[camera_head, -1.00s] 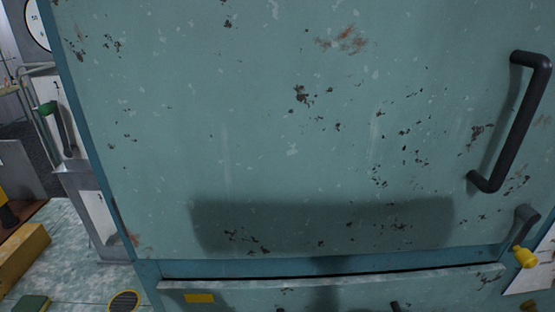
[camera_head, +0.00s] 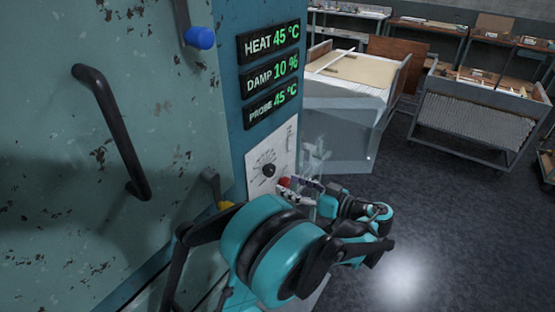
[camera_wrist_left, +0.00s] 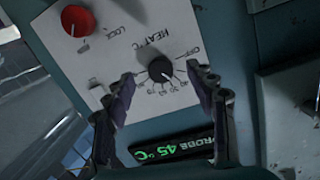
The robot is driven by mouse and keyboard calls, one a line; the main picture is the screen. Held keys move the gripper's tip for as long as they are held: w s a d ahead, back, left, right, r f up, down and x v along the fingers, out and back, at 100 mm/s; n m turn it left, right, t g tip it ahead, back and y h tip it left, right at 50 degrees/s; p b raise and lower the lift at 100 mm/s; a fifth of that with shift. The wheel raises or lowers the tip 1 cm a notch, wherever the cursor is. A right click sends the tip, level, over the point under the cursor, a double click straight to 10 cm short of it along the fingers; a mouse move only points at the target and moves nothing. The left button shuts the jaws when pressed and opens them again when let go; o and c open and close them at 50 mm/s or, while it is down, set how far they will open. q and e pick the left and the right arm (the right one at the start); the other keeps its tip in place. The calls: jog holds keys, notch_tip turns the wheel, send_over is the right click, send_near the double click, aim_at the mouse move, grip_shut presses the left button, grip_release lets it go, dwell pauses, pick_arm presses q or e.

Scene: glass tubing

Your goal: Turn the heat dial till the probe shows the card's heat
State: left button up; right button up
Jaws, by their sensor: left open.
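The black heat dial (camera_head: 268,170) sits on a white control panel on the cabinet's side; the wrist view shows it too (camera_wrist_left: 160,68), with a scale and an OFF mark around it. My left gripper (camera_wrist_left: 162,78) is open, its two fingers on either side of the dial; contact cannot be told. In the head view my left gripper (camera_head: 300,189) is at the panel. The heat display (camera_head: 272,39) reads 45 °C. The probe display (camera_head: 271,103) reads 45 °C. I see no readable card. My right gripper is out of view.
A red knob (camera_wrist_left: 77,20) marked LOCK is beside the dial. The damp display (camera_head: 271,72) reads 10 %. The cabinet door has a black handle (camera_head: 112,130) and a blue-tipped lever (camera_head: 200,37).

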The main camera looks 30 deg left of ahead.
aim_at(272, 172)
pick_arm(q)
jog(key=a, duration=0.2)
jog(key=w+a+n+y, duration=0.1)
jog(key=a, duration=0.1)
jog(key=a+r+n, duration=0.1)
jog(key=a, duration=0.1)
jog(key=shift+w+a+g, duration=0.25)
jog(key=shift+a+g, duration=0.1)
jog(key=shift+g, duration=0.05)
jog(key=c, duration=1.2)
